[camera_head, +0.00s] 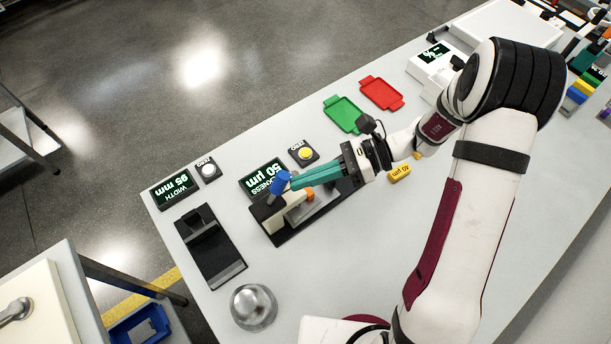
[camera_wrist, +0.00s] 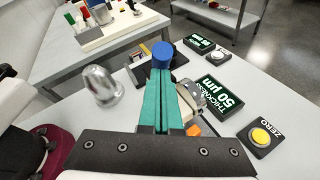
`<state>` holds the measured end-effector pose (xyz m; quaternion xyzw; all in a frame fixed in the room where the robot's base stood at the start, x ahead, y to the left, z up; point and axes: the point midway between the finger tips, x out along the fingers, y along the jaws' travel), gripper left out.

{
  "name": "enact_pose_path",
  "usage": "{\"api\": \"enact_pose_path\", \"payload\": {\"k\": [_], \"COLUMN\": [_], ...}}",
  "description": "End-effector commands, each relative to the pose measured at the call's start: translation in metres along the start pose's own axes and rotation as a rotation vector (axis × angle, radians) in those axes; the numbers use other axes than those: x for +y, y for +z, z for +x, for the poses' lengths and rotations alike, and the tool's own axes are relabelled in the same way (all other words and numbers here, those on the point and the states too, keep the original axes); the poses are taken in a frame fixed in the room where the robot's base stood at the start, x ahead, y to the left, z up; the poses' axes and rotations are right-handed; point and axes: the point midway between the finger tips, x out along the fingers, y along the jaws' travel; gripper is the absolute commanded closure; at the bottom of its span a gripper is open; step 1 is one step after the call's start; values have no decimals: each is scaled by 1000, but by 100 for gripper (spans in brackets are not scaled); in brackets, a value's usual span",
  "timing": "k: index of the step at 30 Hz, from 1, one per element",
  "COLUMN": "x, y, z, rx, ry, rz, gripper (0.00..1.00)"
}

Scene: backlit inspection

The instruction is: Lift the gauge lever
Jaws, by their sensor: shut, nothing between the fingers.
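The thickness gauge is a pale block with an orange part (camera_head: 310,195) on a black base (camera_head: 287,236). Its lever has a blue end (camera_head: 277,183), which also shows in the wrist view (camera_wrist: 162,54) just beyond my fingertips. My gripper (camera_head: 293,183) has teal fingers, shut together with nothing between them. The fingertips are right by the blue end; I cannot tell whether they touch it. My fingers hide part of the gauge. The thickness display (camera_wrist: 224,97) reads 50 µm.
A black width gauge (camera_head: 210,250) and a metal dome (camera_head: 253,307) stand nearby. Zero buttons (camera_head: 304,153) and a width display (camera_head: 174,188) line the table edge. A yellow 50 µm block (camera_head: 399,173), green tray (camera_head: 343,114) and red tray (camera_head: 381,93) lie on the table.

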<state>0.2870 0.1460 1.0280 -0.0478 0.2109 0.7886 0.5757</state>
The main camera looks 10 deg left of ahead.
Motion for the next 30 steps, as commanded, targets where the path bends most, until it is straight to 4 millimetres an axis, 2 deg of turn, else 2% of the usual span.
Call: {"api": "enact_pose_path", "payload": {"k": [20,30], "x": [5,18], "y": [8,24], "z": [3,13], "rx": [88,269], "ry": [-42,-126], "rz": [-43,-131], "gripper": [100,100]}}
